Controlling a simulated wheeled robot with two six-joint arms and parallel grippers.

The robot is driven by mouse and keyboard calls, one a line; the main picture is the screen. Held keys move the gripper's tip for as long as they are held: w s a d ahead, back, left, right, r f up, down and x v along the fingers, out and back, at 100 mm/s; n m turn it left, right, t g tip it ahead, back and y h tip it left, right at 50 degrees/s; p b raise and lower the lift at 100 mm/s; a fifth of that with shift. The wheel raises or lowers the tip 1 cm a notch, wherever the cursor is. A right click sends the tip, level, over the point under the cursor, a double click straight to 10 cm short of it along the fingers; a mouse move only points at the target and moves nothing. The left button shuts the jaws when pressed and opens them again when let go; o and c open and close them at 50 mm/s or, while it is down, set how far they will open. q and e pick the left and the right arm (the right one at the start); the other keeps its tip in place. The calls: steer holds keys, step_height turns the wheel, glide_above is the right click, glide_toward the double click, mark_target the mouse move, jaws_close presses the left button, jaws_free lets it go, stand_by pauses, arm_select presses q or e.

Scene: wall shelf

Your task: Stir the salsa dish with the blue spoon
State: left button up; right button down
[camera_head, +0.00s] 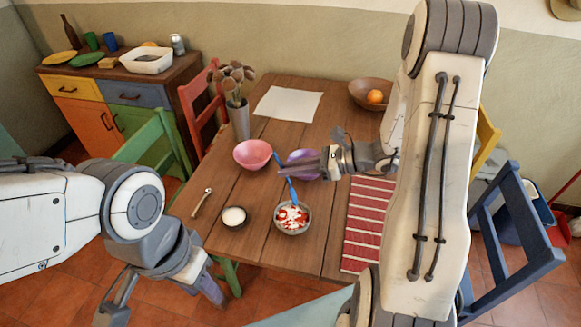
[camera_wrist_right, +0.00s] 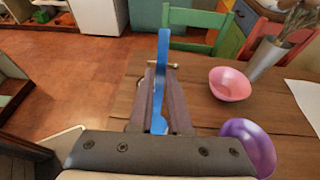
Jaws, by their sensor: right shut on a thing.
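The salsa dish (camera_head: 304,228), a grey bowl with red and white contents, sits near the front of the wooden table. My right gripper (camera_head: 308,169) is above and behind it, shut on the blue spoon (camera_head: 293,193). The spoon slants down to the dish, its lower end at the contents; I cannot tell how deep it goes. In the right wrist view the blue spoon (camera_wrist_right: 163,60) stands between the fingers of my right gripper (camera_wrist_right: 158,100), and the salsa dish does not show. My left gripper (camera_head: 163,300) is open and empty, low in front of the table's left side.
A small dark bowl of white stuff (camera_head: 234,217) and a light spoon-like utensil (camera_head: 201,203) lie left of the dish. A pink bowl (camera_head: 252,154) and a purple bowl (camera_head: 303,156) stand behind. A striped red mat (camera_head: 367,225) lies right. A vase (camera_head: 239,120) stands farther back.

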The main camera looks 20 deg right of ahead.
mark_target(292, 193)
steer(key=shift+w+a+f+b, duration=0.15)
steer(key=shift+a+f+b, duration=0.1)
steer(key=shift+f+b, duration=0.5)
steer(key=shift+w+a+f+b, duration=0.2)
steer(key=shift+f+b, duration=0.4)
steer(key=shift+f, duration=0.4)
steer(key=shift+w+a+f+b, duration=0.1)
steer(key=shift+a+f+b, duration=0.15)
steer(key=shift+f+b, duration=0.5)
steer(key=shift+s+d+f+b, duration=0.15)
steer(key=shift+d+f+b, duration=0.1)
steer(key=shift+f+b, duration=0.35)
steer(key=shift+s+d+f+b, duration=0.2)
steer(key=shift+f+b, duration=0.15)
steer(key=shift+f, duration=0.5)
steer(key=shift+s+d+f+b, duration=0.1)
steer(key=shift+d+f+b, duration=0.15)
steer(key=shift+f+b, duration=0.35)
steer(key=shift+f, duration=0.1)
steer(key=shift+w+a, duration=0.1)
steer(key=shift+a, duration=0.15)
